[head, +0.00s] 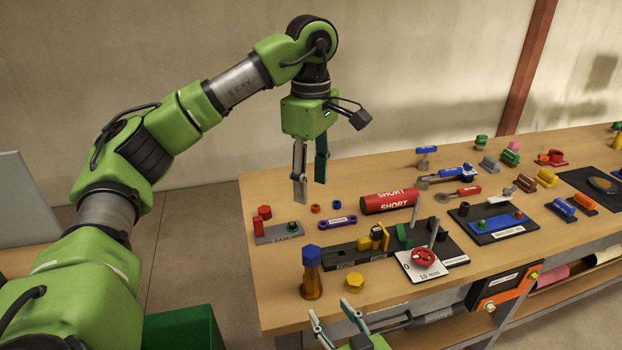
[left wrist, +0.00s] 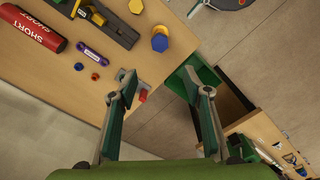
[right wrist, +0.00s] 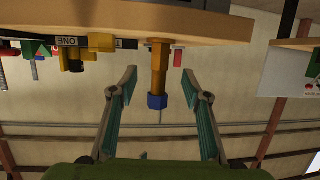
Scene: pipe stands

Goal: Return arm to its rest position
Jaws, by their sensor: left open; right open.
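My left gripper (head: 311,180) is open and empty. It hangs pointing down above the left end of the wooden table (head: 285,290), with nothing between its fingers in the left wrist view (left wrist: 165,92). My right gripper (head: 338,325) is open at the front edge of the table, low in the head view. In the right wrist view my right gripper (right wrist: 165,85) shows spread fingers, with an orange post with a blue hexagonal cap (right wrist: 157,100) seen in the gap beyond them. I cannot tell how far away that post is.
The blue-capped orange post (head: 311,275) and a yellow hex piece (head: 355,281) stand near the front edge. A red cylinder (head: 388,202), a dial card (head: 428,268) and several tools and blocks cover the table. A green bin (head: 185,330) is on the floor at left.

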